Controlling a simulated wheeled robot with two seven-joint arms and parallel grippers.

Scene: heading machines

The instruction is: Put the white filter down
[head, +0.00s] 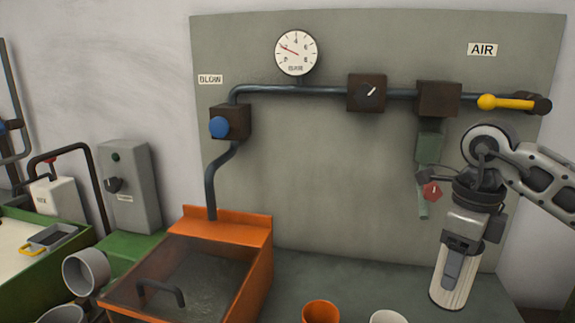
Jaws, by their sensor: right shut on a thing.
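The white filter (447,294) is a pale, ribbed cylinder at the lower right in the head view. My right gripper (458,258) points down and is shut on it, with the fingers covering its upper part. The filter is nearly upright, tilted slightly. It shows in front of the grey-green bench top (345,277); I cannot tell whether its lower end touches the bench. My left gripper is not in view.
An orange cup (320,312) and a white cup (388,317) stand at the front edge of view. An orange bin (262,262) with a clear lid is left of them. Pipework with a yellow-handled valve (508,103) and a green housing (429,145) is on the back panel.

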